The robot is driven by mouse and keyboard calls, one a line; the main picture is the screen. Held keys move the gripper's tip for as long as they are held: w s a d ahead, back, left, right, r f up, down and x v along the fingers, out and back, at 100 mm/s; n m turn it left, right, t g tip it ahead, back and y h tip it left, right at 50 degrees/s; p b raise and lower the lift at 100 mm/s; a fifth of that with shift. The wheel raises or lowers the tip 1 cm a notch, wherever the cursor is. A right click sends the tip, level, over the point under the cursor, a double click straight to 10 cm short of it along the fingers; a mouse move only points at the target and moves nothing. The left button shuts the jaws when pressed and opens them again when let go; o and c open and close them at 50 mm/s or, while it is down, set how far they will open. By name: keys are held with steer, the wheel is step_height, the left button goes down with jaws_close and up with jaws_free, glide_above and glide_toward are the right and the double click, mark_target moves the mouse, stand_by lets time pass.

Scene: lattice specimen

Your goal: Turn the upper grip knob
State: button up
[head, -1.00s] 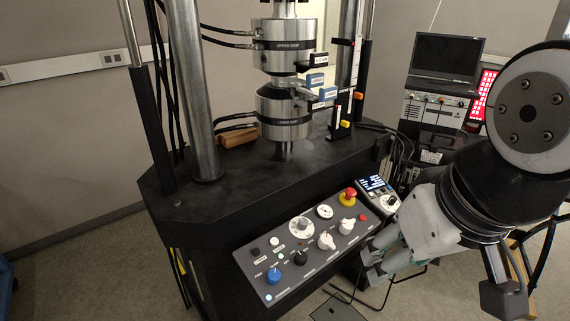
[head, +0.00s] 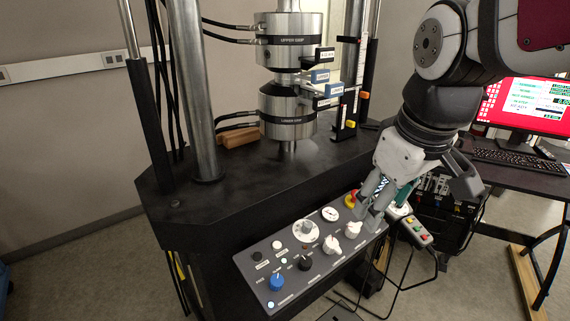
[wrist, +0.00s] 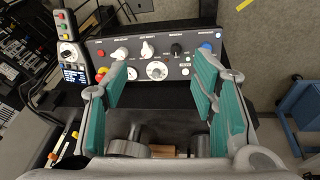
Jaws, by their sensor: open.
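The control panel (head: 262,262) carries two white knobs near its right end, one at the front (head: 332,245) and one nearer my gripper (head: 352,230). In the wrist view these white knobs (wrist: 119,53) (wrist: 147,49) stand side by side on the panel. Their labels are too small to read, so I cannot tell which is the upper grip knob. My gripper (head: 371,205) is above the panel's right end, pointing down. In the wrist view my gripper (wrist: 160,75) is open and empty, with teal pads well apart and the panel beyond them.
A red emergency knob (head: 351,198) sits close to my fingers. A black knob (head: 305,263), a blue knob (head: 277,282) and a round dial (head: 306,230) are on the panel. The testing frame's grips (head: 288,112) stand behind. A button box (head: 415,232) is at the right.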

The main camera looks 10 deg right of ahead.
steer(key=w+d+f+n+g+b, duration=0.1)
steer(key=w+d+f+n+b, duration=0.1)
steer(key=w+f, duration=0.35)
steer(key=w+d+f+n+b, duration=0.2)
steer(key=w+f, duration=0.1)
steer(key=w, duration=0.6)
steer(key=n+g+b, duration=0.1)
steer(key=n+b, duration=0.2)
steer(key=n, duration=0.1)
glide_toward(353, 227)
steer(key=shift+h, duration=0.3)
steer(key=f, duration=0.3)
steer(key=w+f+b, duration=0.1)
steer(key=f, duration=0.5)
steer(key=shift+w+d+f+b, duration=0.15)
steer(key=shift+f+b, duration=0.15)
steer(key=shift+f, duration=0.1)
